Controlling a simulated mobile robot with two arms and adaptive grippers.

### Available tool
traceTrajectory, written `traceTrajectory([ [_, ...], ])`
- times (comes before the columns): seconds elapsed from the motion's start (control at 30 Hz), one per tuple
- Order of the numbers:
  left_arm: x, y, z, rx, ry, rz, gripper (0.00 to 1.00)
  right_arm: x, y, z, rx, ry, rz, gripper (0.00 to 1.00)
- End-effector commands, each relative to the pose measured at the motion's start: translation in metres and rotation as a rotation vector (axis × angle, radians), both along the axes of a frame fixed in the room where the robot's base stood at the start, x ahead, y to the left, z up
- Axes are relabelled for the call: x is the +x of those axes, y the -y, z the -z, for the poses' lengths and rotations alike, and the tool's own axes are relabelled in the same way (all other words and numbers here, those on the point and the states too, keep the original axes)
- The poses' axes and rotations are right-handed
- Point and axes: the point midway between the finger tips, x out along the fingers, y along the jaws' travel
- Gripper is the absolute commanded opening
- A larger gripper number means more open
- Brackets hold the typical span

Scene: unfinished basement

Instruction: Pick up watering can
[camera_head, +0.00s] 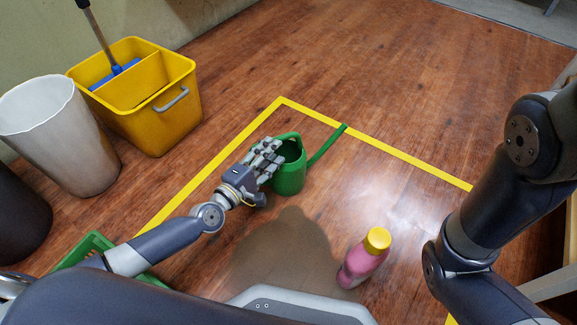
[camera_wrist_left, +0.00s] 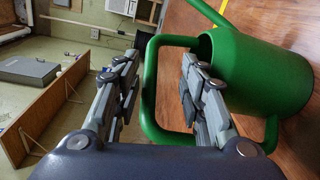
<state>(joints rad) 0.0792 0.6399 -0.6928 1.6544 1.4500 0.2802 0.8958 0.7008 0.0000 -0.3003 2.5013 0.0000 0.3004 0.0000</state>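The green watering can (camera_head: 291,176) stands upright on the wooden floor inside a yellow taped outline, its spout pointing to the upper right. It also shows large and sideways in the left wrist view (camera_wrist_left: 256,75). My left gripper (camera_head: 268,156) is at the can's left side, by its handle. In the left wrist view the fingers (camera_wrist_left: 160,64) are spread apart, with the green handle (camera_wrist_left: 150,90) passing between them. A clear gap shows between the handle and the fingers on the right side. My right arm shows at the right, but its gripper is outside the picture.
A pink bottle with a yellow cap (camera_head: 364,258) stands nearer to me, right of the can. A yellow mop bucket (camera_head: 168,122), a white bin (camera_head: 62,140), a dark bin (camera_head: 18,220) and a green crate (camera_head: 92,247) are at the left. The floor beyond the can is clear.

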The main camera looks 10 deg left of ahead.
Motion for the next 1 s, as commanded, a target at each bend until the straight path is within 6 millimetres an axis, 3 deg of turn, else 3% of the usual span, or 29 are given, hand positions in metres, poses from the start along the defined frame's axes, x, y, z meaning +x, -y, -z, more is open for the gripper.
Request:
traceTrajectory([
  [0.5, 0.049, 0.026, -0.004, 0.000, 0.001, 0.000, 0.38, 0.000, 0.000, 0.009, 0.000, -0.001, 0.000, 0.32],
  [0.83, 0.054, 0.029, -0.004, 0.002, -0.001, 0.000, 0.38, 0.000, 0.000, 0.009, -0.001, -0.001, 0.001, 0.32],
  [1.0, 0.054, 0.028, -0.004, 0.001, -0.001, 0.000, 0.00, 0.000, 0.000, 0.010, -0.001, -0.001, 0.001, 0.32],
])
